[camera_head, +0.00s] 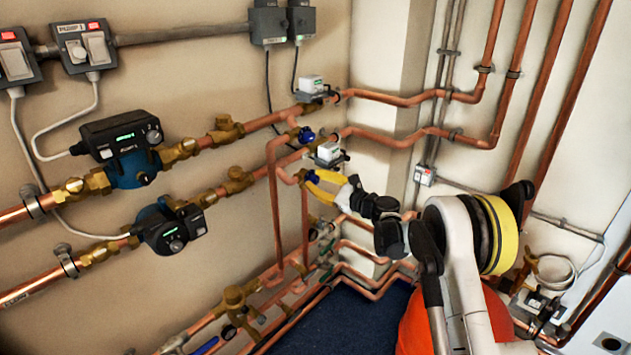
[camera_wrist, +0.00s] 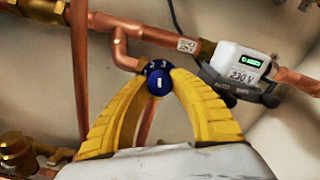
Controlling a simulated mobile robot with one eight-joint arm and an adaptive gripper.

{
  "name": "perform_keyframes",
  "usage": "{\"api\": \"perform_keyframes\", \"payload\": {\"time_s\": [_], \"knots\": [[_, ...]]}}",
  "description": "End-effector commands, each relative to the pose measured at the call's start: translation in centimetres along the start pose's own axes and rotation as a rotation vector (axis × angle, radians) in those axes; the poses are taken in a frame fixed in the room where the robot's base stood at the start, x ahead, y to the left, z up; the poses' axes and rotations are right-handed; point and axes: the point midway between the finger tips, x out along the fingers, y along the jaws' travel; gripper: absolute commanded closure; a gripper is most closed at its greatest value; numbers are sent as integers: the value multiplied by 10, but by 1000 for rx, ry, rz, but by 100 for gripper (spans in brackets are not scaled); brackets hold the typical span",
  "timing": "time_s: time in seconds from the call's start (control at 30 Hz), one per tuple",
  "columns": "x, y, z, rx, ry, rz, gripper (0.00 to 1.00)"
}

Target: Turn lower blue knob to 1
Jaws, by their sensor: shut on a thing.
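The lower blue knob (camera_wrist: 158,81) sits on a short copper elbow in the wrist view, with a dark numbered ring partly visible behind its top. A pale mark shows on its face. My gripper (camera_wrist: 158,86) has its yellow fingers closed around the knob, one fingertip on each side. In the head view, my gripper (camera_head: 308,182) reaches in from the right to the lower pipe, and its tips largely hide the lower knob. The upper blue knob (camera_head: 306,135) is just above, apart from the gripper.
A white valve actuator (camera_wrist: 240,63) sits on the pipe right of the knob; it also shows in the head view (camera_head: 329,152). Vertical copper pipes (camera_head: 277,210) run close left of the gripper. Two pumps (camera_head: 125,148) are farther left. More pipes run below.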

Motion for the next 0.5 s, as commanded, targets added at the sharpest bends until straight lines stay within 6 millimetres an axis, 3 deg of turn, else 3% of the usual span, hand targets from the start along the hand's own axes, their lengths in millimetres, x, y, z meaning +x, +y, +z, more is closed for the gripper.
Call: {"api": "perform_keyframes", "payload": {"time_s": [0.5], "knots": [[0, -2, 0, -489, 1, 0, 100]]}}
